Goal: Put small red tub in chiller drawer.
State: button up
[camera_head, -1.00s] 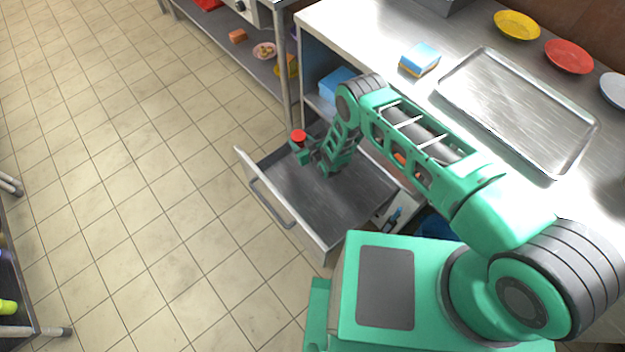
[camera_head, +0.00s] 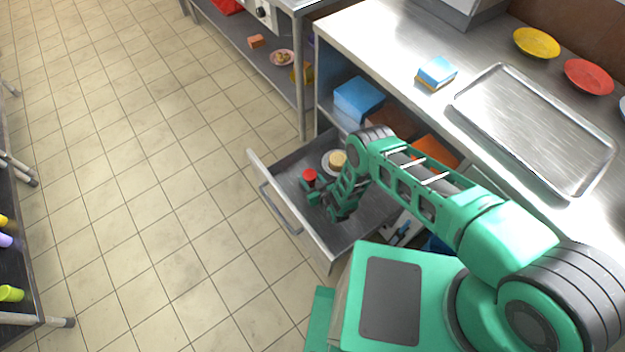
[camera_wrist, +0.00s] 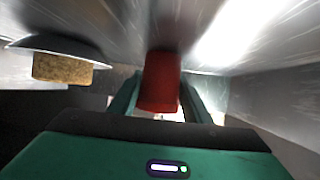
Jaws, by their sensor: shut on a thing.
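The small red tub (camera_head: 310,175) is between the fingers of my gripper (camera_head: 313,187), which is shut on it. In the wrist view the red tub (camera_wrist: 160,82) stands between the two green fingers (camera_wrist: 158,105). The chiller drawer (camera_head: 290,220) is pulled out below the counter. My gripper and the tub are over the drawer, inside its outline in the head view. I cannot tell whether the tub touches the drawer floor.
A plate with a round tan item (camera_head: 337,160) is in the drawer's back corner; the tan item (camera_wrist: 62,68) also shows in the wrist view. A steel tray (camera_head: 535,130) and a blue-topped sponge (camera_head: 437,72) lie on the counter. Much of the drawer floor is bare.

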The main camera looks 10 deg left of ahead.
jog(key=shift+f, duration=0.15)
jog(key=o, duration=1.2)
jog(key=shift+c, duration=0.2)
jog(key=v, duration=1.2)
jog(key=shift+w, duration=0.1)
